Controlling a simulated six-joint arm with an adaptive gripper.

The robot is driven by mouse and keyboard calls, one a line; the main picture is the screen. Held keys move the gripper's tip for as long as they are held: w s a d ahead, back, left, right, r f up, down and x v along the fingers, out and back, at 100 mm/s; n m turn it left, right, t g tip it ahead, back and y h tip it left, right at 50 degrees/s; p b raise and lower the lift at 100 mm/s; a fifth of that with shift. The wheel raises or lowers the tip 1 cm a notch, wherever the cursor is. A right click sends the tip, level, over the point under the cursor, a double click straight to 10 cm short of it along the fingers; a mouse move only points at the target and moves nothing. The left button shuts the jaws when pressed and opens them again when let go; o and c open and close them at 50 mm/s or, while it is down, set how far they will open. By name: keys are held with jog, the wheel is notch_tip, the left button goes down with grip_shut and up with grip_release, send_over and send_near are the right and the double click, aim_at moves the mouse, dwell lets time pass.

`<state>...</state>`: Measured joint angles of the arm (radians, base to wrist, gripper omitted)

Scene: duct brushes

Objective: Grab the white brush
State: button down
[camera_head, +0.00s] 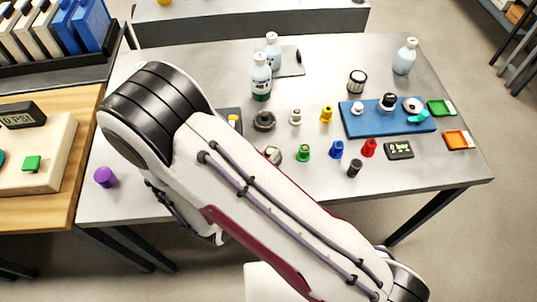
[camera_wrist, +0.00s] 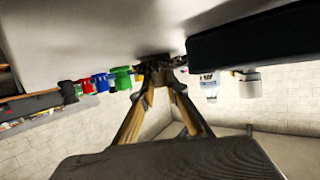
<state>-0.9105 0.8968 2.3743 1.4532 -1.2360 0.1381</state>
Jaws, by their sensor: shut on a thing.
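A small white brush (camera_head: 295,117) stands upright on the grey table in the head view, left of the yellow brush (camera_head: 327,114). I cannot pick it out in the wrist view. My gripper (camera_wrist: 158,68) shows in the wrist view, its two fingers converging at the table surface. They are shut on a small dark thing (camera_wrist: 152,60) that I cannot identify. A green brush (camera_wrist: 122,79) is just left of the fingertips there. In the head view my arm hides the gripper.
Green (camera_head: 303,152), blue (camera_head: 336,150), red (camera_head: 369,148) and black (camera_head: 354,169) brushes stand near the arm. A dark round fitting (camera_head: 264,121) is left of the white brush. A blue tray (camera_head: 350,125) with parts lies right. Bottles (camera_head: 261,78) stand behind.

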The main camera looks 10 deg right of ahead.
notch_tip(320, 180, up, 10)
dwell(1.1)
